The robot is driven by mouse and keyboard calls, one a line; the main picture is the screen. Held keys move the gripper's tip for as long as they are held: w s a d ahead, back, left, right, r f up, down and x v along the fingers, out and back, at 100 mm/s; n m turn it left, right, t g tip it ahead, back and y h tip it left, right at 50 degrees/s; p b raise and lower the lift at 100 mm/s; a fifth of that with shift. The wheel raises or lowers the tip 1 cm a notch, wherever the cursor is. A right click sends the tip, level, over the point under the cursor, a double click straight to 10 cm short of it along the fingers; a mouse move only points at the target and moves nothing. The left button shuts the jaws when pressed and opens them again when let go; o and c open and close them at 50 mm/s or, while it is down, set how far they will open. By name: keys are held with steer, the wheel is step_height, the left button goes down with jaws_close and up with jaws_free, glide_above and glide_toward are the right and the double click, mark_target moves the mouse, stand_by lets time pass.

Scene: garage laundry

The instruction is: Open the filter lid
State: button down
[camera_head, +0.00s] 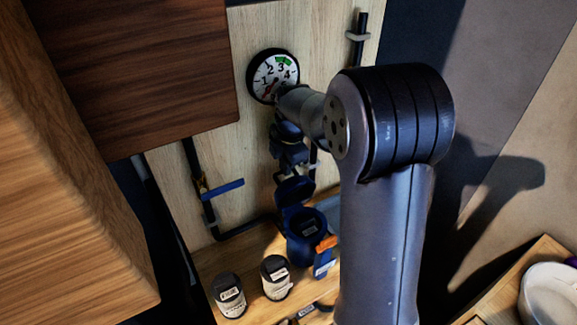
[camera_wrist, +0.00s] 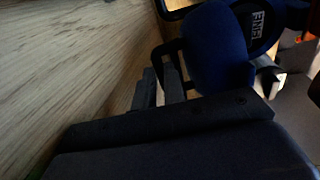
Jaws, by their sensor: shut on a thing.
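The blue filter housing (camera_head: 306,226) stands on the wooden shelf, with a pale label visible inside its round top. Its blue lid (camera_head: 294,190) is tilted up at the back edge, away from the opening. In the wrist view the lid (camera_wrist: 215,45) stands beside the housing top, where a label reading "FINE" (camera_wrist: 258,25) shows. My gripper (camera_head: 287,170) reaches down from above to the lid. In the wrist view my gripper (camera_wrist: 160,82) is shut at a dark part on the lid's edge; the exact contact is dark and partly hidden.
A round gauge (camera_head: 274,76) and black pipes with a blue lever (camera_head: 222,189) are on the wooden wall panel. Two labelled dark-topped cartridges (camera_head: 229,295) (camera_head: 275,277) stand left of the housing. An orange piece (camera_head: 327,244) is at its right. A brown cabinet (camera_head: 135,70) hangs upper left.

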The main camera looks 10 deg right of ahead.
steer(key=shift+w+r, duration=0.25)
steer(key=shift+w, duration=0.1)
steer(key=c, duration=1.8)
jaws_free()
steer(key=shift+a, duration=0.1)
steer(key=shift+c, duration=0.2)
steer(key=o, duration=0.4)
steer(key=shift+s+f, duration=0.15)
steer(key=shift+c, duration=0.2)
steer(key=shift+s, duration=0.15)
